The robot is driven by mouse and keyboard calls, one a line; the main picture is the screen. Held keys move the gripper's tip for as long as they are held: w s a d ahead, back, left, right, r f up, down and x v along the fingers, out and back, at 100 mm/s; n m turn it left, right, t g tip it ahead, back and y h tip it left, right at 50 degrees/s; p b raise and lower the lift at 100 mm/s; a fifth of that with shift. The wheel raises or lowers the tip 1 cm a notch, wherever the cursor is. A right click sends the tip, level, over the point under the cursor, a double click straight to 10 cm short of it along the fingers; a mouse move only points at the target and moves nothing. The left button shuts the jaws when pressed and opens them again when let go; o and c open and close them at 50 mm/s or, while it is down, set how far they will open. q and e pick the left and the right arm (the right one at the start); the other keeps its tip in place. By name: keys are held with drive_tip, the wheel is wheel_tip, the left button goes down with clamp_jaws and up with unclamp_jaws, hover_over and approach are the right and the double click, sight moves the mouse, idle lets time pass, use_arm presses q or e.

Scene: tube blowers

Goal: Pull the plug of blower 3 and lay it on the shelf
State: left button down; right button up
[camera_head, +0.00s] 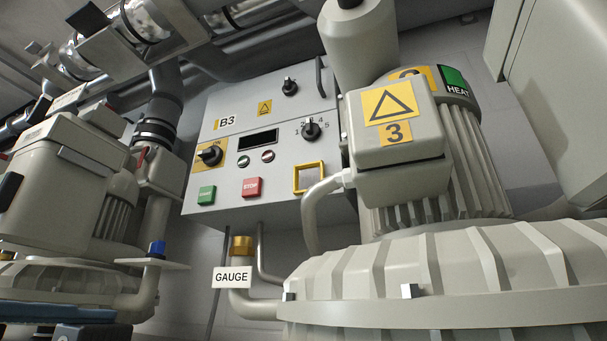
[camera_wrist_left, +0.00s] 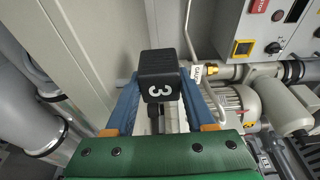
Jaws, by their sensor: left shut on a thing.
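In the left wrist view a black plug (camera_wrist_left: 161,75) marked with a white 3 sits between the blue fingers of my left gripper (camera_wrist_left: 160,84), which is shut on it. A dark cable or stem shows below the plug. The plug hangs in front of a pale wall, clear of the blower in that view. Blower 3 (camera_head: 400,130), with its yellow warning label and ribbed casing, stands at the right of the head view. A blue bar at the lower left edge there may be part of my left gripper. I cannot identify the shelf for certain. My right gripper is not seen.
The B3 control panel (camera_head: 262,140) hangs behind blower 3. A brass-capped pipe (camera_head: 242,246) with a GAUGE sign (camera_head: 232,277) stands left of the casing. A small plate (camera_head: 130,263) with a blue cap is further left. Another machine (camera_head: 65,165) fills the left side.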

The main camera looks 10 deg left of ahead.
use_arm(q)
drive_tip(key=shift+f+b, duration=0.65)
drive_tip(key=shift+f, duration=0.1)
idle(0.3)
drive_tip(key=shift+r+p, duration=2.6)
drive_tip(key=shift+p, duration=0.2)
drive_tip(key=shift+f, duration=0.1)
